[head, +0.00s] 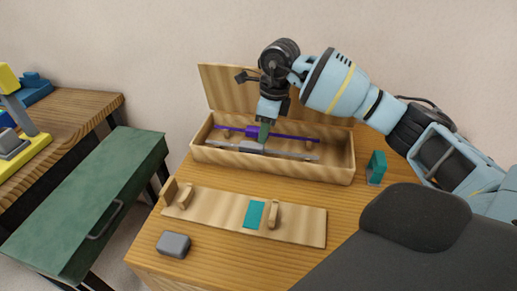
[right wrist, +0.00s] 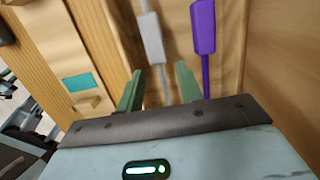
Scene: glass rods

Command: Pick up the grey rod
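The grey rod (head: 290,154) lies along the front of the open wooden box, with a thicker grey block near its middle. In the right wrist view the grey rod (right wrist: 152,40) runs between the two green fingers. The right gripper (head: 264,138) points down into the box; in the wrist view the right gripper (right wrist: 158,70) is open, a finger on each side of the grey shaft, with gaps visible. The purple rod (head: 300,138) lies behind the grey one; in the wrist view the purple rod (right wrist: 203,28) is outside the right finger. My left gripper is out of view.
The box (head: 225,158) has a raised lid at the back. A wooden board (head: 225,212) with a teal patch (head: 254,214) lies in front. A grey block (head: 173,244) and a teal stand (head: 376,168) are on the table. A green cabinet (head: 85,195) stands left.

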